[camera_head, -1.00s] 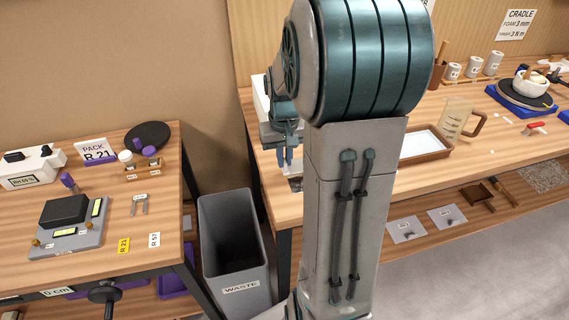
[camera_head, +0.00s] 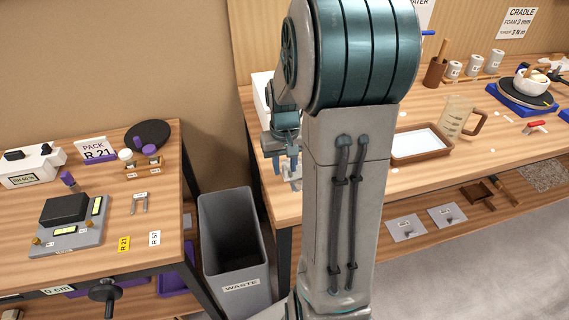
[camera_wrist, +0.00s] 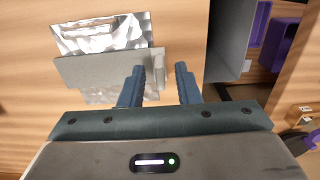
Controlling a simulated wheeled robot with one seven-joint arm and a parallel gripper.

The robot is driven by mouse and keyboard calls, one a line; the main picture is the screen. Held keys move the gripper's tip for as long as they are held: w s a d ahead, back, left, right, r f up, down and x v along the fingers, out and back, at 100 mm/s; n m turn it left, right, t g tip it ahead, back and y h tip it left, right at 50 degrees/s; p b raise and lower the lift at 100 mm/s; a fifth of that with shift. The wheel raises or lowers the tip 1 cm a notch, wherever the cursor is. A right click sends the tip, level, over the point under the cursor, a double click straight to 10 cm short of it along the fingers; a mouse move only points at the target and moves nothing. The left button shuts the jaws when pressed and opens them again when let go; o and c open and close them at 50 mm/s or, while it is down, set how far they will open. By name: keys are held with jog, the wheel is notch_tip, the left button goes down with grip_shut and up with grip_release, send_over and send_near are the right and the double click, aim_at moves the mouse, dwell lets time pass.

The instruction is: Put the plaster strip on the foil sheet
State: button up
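The shiny, crinkled foil sheet (camera_wrist: 100,35) lies on the bench in the wrist view, at upper left. A flat grey-white strip, which looks like the plaster strip (camera_wrist: 95,70), lies across the foil, with foil showing above and below it. My gripper (camera_wrist: 160,72) is open, its fingers apart. The strip's right end reaches between the fingertips, and the left fingertip overlaps it in the picture. I cannot tell whether they touch. In the head view my gripper (camera_head: 284,165) is low over the bench's left end, and my arm hides much of the bench there.
The waste bin (camera_head: 233,240) stands between the benches; its grey side also shows in the wrist view (camera_wrist: 229,40). A brown-rimmed tray (camera_head: 421,157) and a jug (camera_head: 455,118) are right of my arm. The left table (camera_head: 100,270) holds a scale-like device and labels.

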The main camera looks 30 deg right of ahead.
notch_tip(320, 180, up, 11)
jog(key=s+a+n+t, duration=0.3)
jog(key=s+a, duration=1)
jog(key=shift+s+a+f, duration=0.3)
jog(key=shift+a+f, duration=0.05)
jog(key=shift+f, duration=0.1)
dwell(0.7)
